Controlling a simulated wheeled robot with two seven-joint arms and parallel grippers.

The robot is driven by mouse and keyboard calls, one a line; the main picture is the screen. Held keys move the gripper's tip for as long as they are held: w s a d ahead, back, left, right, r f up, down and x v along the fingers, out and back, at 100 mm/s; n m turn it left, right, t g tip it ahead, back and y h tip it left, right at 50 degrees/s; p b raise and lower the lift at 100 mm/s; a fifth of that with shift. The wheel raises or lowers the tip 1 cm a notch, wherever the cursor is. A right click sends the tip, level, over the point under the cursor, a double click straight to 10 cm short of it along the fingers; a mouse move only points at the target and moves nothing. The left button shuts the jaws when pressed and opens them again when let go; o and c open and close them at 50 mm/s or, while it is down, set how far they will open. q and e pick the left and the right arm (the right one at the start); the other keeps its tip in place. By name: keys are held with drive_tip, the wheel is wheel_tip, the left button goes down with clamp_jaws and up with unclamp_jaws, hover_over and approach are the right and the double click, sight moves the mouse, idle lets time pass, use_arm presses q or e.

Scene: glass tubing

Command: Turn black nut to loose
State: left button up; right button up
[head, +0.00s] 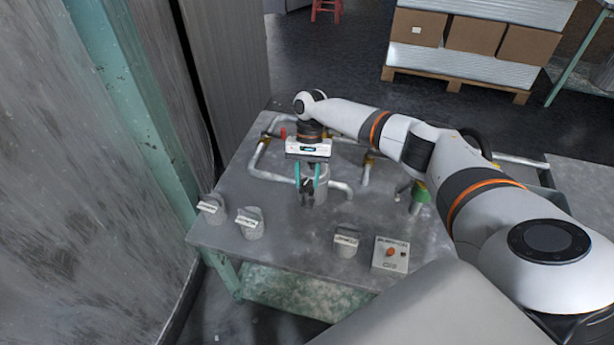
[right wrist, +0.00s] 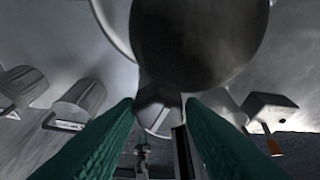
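My right gripper (head: 308,184) points down over the middle of the table, its two green fingers spread apart with a gap between them. In the right wrist view my right gripper (right wrist: 163,102) is also open, and nothing is clearly held. A large dark round shape (right wrist: 197,38) lies just beyond the fingertips there; I cannot tell whether it is the black nut. In the head view a small dark part (head: 307,196) shows at the fingertips, beside a grey cylinder (head: 322,188). The black nut is not clearly identifiable. My left gripper is out of view.
Bent grey tubing (head: 262,160) with brass joints runs over the metal table (head: 290,258). Labelled grey knobs (head: 250,223) and a box with an orange button (head: 390,254) stand along the front. A green fitting (head: 421,193) is at right. A wall is close on the left.

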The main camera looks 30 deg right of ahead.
drive_tip(key=c, duration=0.5)
drive_tip(key=shift+a+r+n+p, duration=0.15)
drive_tip(key=shift+n+p, duration=0.3)
drive_tip(key=shift+n, duration=0.35)
drive_tip(key=shift+c, duration=0.2)
drive_tip(key=n+g+h, duration=0.1)
drive_tip(key=n, duration=0.1)
drive_tip(key=shift+w+n+h+p, duration=0.1)
drive_tip(key=shift+n+h+p, duration=0.2)
drive_tip(key=shift+n+p, duration=0.1)
drive_tip(key=o, duration=1)
